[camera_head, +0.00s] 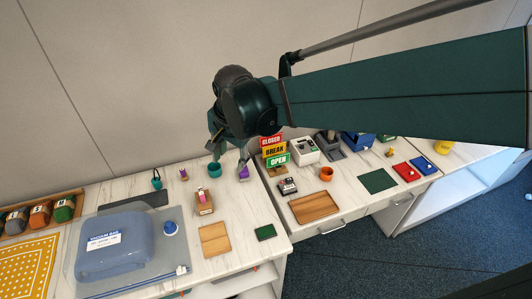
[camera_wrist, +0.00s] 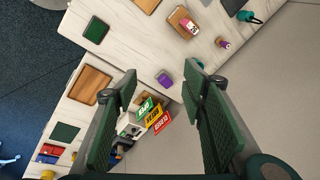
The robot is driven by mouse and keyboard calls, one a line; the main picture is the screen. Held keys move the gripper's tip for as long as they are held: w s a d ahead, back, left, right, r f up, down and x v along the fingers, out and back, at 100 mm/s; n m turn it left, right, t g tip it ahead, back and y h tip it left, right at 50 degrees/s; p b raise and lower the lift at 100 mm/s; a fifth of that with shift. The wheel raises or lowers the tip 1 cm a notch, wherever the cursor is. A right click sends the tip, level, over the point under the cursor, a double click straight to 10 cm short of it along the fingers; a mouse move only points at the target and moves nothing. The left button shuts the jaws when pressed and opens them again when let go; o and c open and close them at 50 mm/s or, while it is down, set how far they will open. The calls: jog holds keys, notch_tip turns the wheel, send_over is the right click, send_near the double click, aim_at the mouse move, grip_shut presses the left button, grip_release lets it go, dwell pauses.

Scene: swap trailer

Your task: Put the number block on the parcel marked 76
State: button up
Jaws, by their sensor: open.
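My gripper (camera_head: 229,160) is open and empty above the back of the white counter. In the wrist view its two fingers (camera_wrist: 163,72) are spread wide, with a small purple object (camera_wrist: 165,79) beyond and between the tips. That purple object also shows in the head view (camera_head: 244,173), just below one finger. A small brown box (camera_head: 204,207) with a pink-and-white piece on top stands nearer the front; it also shows in the wrist view (camera_wrist: 177,20). No number 76 is readable on anything, so I cannot tell which thing is the parcel or the number block.
A teal cup (camera_head: 214,170) stands close under the gripper. A closed/break/open sign (camera_head: 273,151) stands just to the right. A wooden board (camera_head: 214,239) and green pad (camera_head: 265,232) lie in front.

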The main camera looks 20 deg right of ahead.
jog(key=s+d+r+n+t, duration=0.1)
jog(key=s+d+n+t, duration=0.1)
jog(key=s+d+n, duration=0.3)
jog(key=s+d+r+n+t, duration=0.2)
jog(key=s+d+n, duration=0.3)
jog(key=s, duration=0.6)
jog(key=shift+r+h, duration=0.25)
jog(key=shift+h, duration=0.05)
